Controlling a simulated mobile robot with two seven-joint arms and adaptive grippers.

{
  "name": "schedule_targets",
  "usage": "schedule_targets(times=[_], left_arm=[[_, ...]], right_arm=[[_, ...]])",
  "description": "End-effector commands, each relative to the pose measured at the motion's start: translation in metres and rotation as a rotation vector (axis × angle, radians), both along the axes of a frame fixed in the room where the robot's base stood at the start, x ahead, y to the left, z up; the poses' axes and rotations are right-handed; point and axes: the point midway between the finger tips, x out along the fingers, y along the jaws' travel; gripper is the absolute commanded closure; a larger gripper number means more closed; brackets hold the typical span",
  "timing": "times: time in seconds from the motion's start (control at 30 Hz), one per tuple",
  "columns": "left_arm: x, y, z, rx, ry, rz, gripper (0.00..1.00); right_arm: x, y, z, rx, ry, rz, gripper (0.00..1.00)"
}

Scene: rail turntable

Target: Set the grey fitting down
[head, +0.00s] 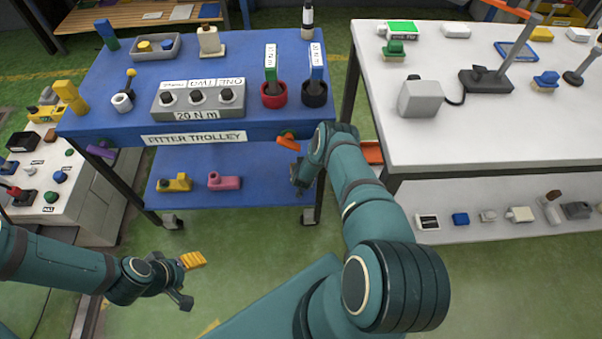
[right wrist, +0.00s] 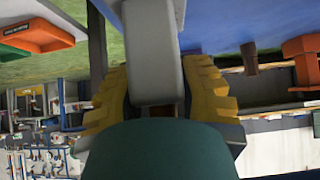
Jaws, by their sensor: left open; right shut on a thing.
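The grey fitting (right wrist: 153,50) shows in the right wrist view as a pale grey block between the yellow finger pads. My right gripper (right wrist: 155,92) is shut on it. In the head view my right gripper (head: 298,176) is at the right end of the trolley's blue lower shelf (head: 262,195); the fitting cannot be made out clearly there. I cannot tell whether it touches the shelf. A yellow fitting (head: 175,183) and a pink fitting (head: 225,181) stand on that shelf, left of the gripper. My left gripper (head: 190,281) is open and empty, low over the green floor.
An orange object (head: 288,140) is just above my right gripper in the head view, under the trolley top (head: 130,78). The trolley's legs and top edge frame the shelf. A white table (head: 450,105) stands to the right. The shelf between pink fitting and gripper looks clear.

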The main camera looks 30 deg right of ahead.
Motion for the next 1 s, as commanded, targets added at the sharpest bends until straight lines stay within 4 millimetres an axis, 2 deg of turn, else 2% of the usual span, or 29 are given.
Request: schedule_targets(times=[0.2,0.6,0.63,0.67,1.0], left_arm=[[0.003,0.000,-0.014,0.001,-0.006,0.001,0.39],[0.003,0.000,-0.013,0.001,-0.007,0.002,0.39],[0.003,0.000,-0.013,0.001,-0.007,0.002,0.39],[0.003,0.000,-0.013,0.001,-0.007,0.002,0.39],[0.003,0.000,-0.013,0.001,-0.007,0.002,0.39]], right_arm=[[-0.001,0.000,-0.031,0.000,0.000,-0.001,1.00],[-0.001,0.000,-0.035,-0.001,0.000,-0.001,1.00],[-0.001,0.001,-0.035,0.000,0.001,-0.001,0.51],[-0.001,0.001,-0.035,0.000,0.002,-0.001,0.41],[-0.001,0.000,-0.034,0.000,0.001,-0.001,0.39]])
